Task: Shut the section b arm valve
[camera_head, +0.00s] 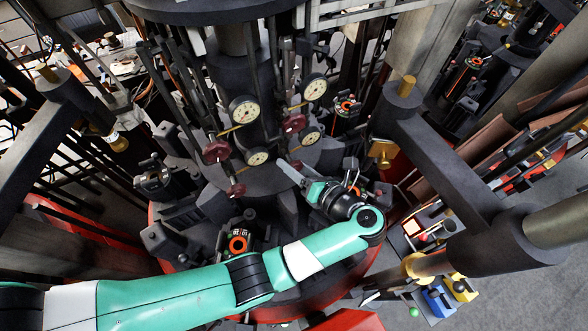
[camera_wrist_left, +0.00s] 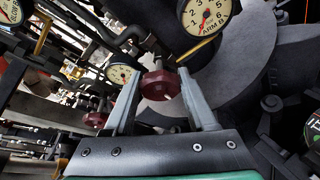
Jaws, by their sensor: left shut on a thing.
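The ARM B gauge (camera_wrist_left: 207,12) is a cream dial at the top of the left wrist view. A dark red valve knob (camera_wrist_left: 160,85) sits below and left of it, beside a thin yellow rod. My left gripper (camera_wrist_left: 160,78) has its two grey fingers on either side of this knob and is shut on it. In the head view my left gripper (camera_head: 284,166) reaches up and left toward the central column, and the held knob is hard to make out there. My right gripper is in neither view.
Other gauges (camera_head: 244,109) and dark red knobs (camera_head: 217,152) crowd the column, including one knob (camera_head: 294,124) just above my gripper. A dark frame arm (camera_head: 440,165) stands to the right. Dark blocks on a red-edged base lie below.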

